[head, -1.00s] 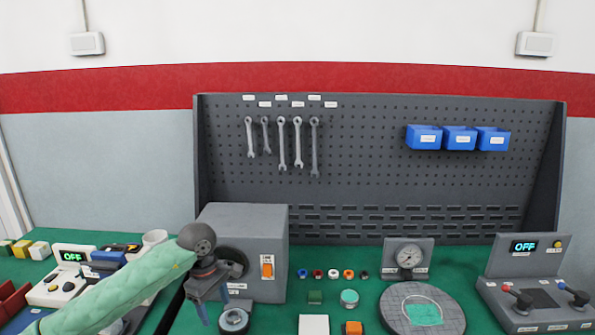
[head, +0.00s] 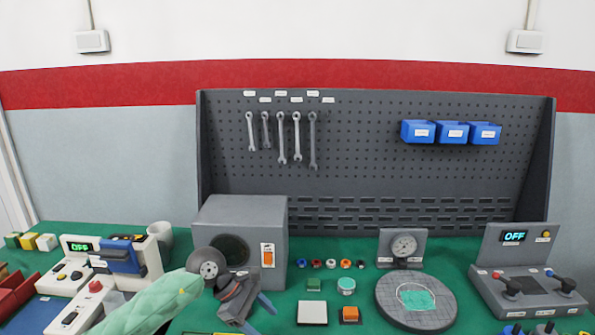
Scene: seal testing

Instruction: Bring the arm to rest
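My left arm, in a pale green sleeve, comes in from the lower left in the head view. My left gripper (head: 259,315) is over the green bench in front of the grey box. Its two blue fingers stand apart with nothing seen between them, so it looks open and empty. My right gripper is not in view.
A grey box (head: 275,220) with an orange switch stands behind the gripper. A control box (head: 490,257) reads OFF. Devices crowd the left.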

